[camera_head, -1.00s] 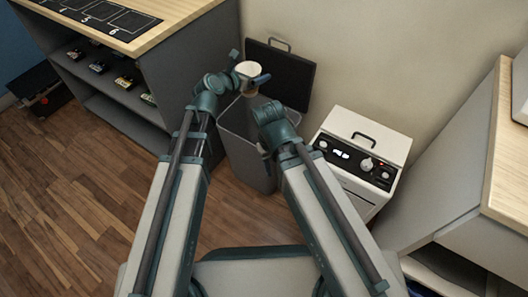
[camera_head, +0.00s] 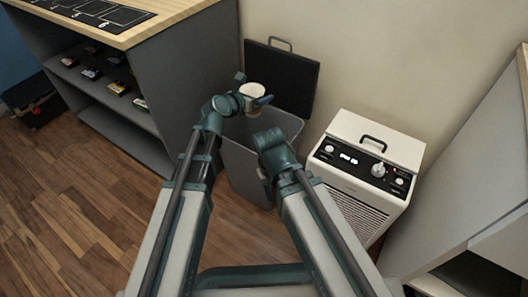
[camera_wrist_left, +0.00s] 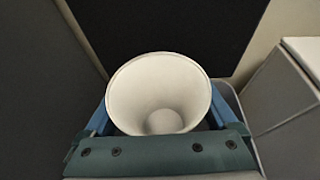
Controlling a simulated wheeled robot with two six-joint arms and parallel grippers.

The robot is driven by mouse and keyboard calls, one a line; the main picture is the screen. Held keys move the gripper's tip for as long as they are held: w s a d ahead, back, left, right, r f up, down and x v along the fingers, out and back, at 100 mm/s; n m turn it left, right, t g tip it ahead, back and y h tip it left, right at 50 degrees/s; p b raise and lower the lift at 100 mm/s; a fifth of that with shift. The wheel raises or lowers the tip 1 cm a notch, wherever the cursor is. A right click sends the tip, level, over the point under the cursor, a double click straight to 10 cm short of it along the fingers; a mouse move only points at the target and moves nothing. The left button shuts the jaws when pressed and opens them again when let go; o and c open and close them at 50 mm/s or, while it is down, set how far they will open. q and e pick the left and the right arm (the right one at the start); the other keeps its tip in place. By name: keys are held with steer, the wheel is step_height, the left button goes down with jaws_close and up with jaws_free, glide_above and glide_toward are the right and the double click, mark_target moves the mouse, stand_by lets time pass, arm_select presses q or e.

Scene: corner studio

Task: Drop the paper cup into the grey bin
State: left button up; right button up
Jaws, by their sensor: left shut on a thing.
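The white paper cup (camera_head: 253,92) is held by my left gripper (camera_head: 252,101) over the opening of the grey bin. In the left wrist view the cup (camera_wrist_left: 160,95) stands mouth towards the camera, between two blue fingers, and looks empty. The grey bin (camera_head: 245,168) stands on the floor with its dark lid (camera_head: 282,78) swung up at the back. The bin's inside is mostly hidden by my arms. My right arm's end (camera_head: 275,150) is in front of the bin's right side; its fingers cannot be made out.
A white appliance (camera_head: 367,160) with a control panel stands right of the bin. A grey shelf unit (camera_head: 185,85) with a wooden top is close on the left. A wall is behind the bin. The wooden floor (camera_head: 75,205) is clear at the front left.

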arm_select(q)
steer(key=shift+f+b, duration=2)
steer(key=shift+f, duration=0.4)
arm_select(e)
step_height(320, 180, down, 5)
steer(key=shift+r, duration=0.15)
arm_select(q)
steer(key=shift+r, duration=0.1)
steer(key=o, duration=0.9)
steer(key=shift+o, duration=0.2)
steer(key=p+v, duration=0.5)
steer(key=v, duration=0.8)
steer(key=shift+s+a, duration=0.25)
steer(key=shift+s, duration=0.05)
arm_select(e)
steer(key=r, duration=0.1)
steer(key=s+a+r, duration=0.1)
steer(key=r, duration=0.1)
steer(key=s+r, duration=0.1)
steer(key=r, duration=0.1)
steer(key=shift+a+r, duration=0.15)
steer(key=shift+a, duration=0.25)
